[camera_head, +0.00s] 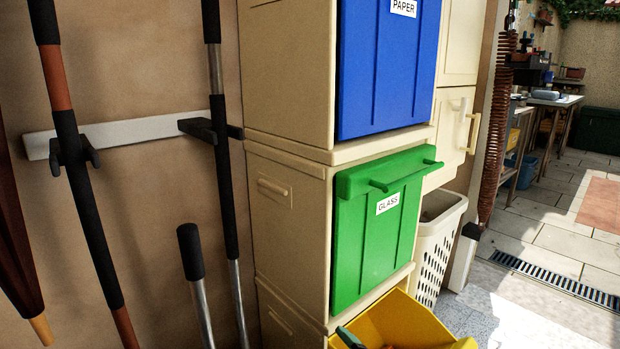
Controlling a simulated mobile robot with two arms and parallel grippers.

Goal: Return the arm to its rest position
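Neither of my arms nor their grippers shows in the head view. A tall beige cabinet of stacked bins stands in the middle. Its blue tilt door (390,70), labelled PAPER, is shut. Its green tilt door (375,235), labelled GLASS, sits below the blue one and looks shut, with a protruding ledge and pegs along its top. The yellow tilt door (408,320) at the bottom is tilted open.
Long-handled tools hang on a wall rack (130,130) at the left, close to the cabinet. A white laundry basket (437,248) stands right of it. Further right are a workbench (555,100), a floor drain (560,280) and open paved floor (530,215).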

